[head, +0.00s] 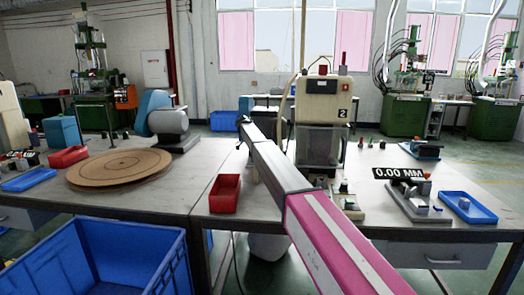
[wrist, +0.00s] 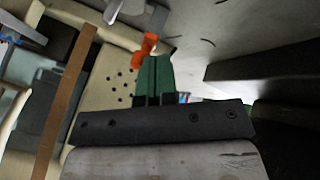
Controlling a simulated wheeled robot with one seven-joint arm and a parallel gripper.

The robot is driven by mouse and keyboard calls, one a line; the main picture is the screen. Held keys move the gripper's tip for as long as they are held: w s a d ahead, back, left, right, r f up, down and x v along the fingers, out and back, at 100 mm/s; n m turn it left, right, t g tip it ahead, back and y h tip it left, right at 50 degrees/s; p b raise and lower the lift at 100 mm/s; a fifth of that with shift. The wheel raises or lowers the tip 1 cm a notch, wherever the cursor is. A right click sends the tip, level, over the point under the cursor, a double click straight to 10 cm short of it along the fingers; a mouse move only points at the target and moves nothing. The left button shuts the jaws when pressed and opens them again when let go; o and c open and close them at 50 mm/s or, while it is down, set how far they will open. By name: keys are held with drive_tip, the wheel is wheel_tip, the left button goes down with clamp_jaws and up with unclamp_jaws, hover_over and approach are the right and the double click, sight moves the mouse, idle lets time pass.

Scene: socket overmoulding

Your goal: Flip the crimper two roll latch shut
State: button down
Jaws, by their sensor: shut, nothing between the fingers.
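A cream panel with several small holes (wrist: 118,85) lies behind and left of the fingers. The latch cannot be made out in the head view.
A red bin (head: 225,193) stands on the bench left of my arm. A round brown board (head: 120,167) lies farther left. A blue crate (head: 100,262) is at the lower left. A blue tray (head: 468,207) and a gauge fixture (head: 412,198) are on the right bench.

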drive_tip(key=shift+s+n+t, duration=0.2)
drive_tip(key=shift+n+t, duration=0.3)
drive_tip(key=shift+n, duration=0.2)
drive_tip(key=shift+s+n+t, duration=0.25)
drive_tip(key=shift+n+t, duration=0.35)
drive_tip(key=shift+n, duration=0.4)
